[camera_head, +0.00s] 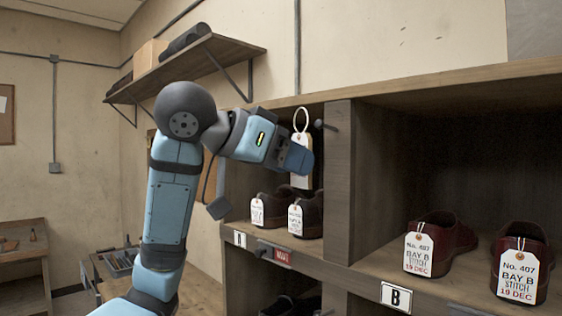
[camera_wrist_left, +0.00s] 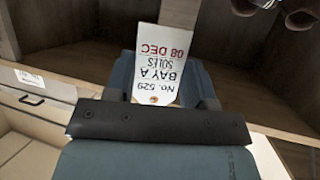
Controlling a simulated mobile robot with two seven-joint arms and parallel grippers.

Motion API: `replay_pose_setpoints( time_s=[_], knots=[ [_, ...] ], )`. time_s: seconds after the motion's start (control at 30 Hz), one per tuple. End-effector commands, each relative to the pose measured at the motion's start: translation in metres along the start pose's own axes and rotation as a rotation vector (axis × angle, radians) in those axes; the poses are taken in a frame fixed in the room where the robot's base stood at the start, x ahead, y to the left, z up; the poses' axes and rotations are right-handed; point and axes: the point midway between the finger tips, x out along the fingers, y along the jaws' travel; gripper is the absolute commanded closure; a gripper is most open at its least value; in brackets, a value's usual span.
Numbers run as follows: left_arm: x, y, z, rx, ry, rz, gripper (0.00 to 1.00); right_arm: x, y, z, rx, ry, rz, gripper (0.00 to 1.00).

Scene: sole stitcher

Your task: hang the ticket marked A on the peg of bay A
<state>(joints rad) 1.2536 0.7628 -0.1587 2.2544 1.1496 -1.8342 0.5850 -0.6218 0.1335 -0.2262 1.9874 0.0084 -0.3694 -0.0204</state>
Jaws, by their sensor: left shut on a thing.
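My left gripper (camera_head: 300,160) is shut on a white ticket and holds it upright in front of the bay A opening. The ticket (camera_head: 301,181) shows below the fingers, and its pale string loop (camera_head: 301,119) stands above them. In the left wrist view the ticket (camera_wrist_left: 163,62) sits between the fingers, upside down, reading No. 529, BAY A, SOLES, 08 DEC. A dark peg (camera_head: 329,126) sticks out by the top of the upright divider, just right of the loop. The loop and peg look apart; depth is unclear. The bay A label (camera_head: 240,239) is on the shelf edge.
Dark shoes with tags (camera_head: 295,217) stand in bay A below my gripper. Bay B (camera_head: 396,297) at right holds dark red tagged shoes (camera_head: 520,262). A wall shelf (camera_head: 215,50) hangs above my left arm.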

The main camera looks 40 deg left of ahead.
Motion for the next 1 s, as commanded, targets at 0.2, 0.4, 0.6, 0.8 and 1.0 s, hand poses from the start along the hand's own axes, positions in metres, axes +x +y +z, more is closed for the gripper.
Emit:
replay_pose_setpoints(
  time_s=[0.2,0.4,0.6,0.8,1.0],
  knots=[
    [0.013,-0.003,-0.003,0.000,-0.001,0.000,0.72,0.003,0.001,0.001,-0.001,0.004,0.000,0.57],
    [0.024,-0.007,-0.007,-0.002,0.000,0.000,0.72,0.004,0.000,0.002,-0.001,0.005,-0.001,0.57],
    [0.035,-0.010,-0.010,-0.001,-0.001,-0.001,0.72,0.005,0.000,0.003,-0.002,0.006,-0.003,0.57],
    [0.046,-0.013,-0.014,-0.001,-0.001,0.001,0.72,0.006,-0.001,0.004,-0.002,0.005,-0.004,0.57],
    [0.057,-0.016,-0.018,-0.001,-0.001,0.000,0.72,0.006,-0.001,0.004,-0.002,0.005,-0.004,0.57]
  ],
)
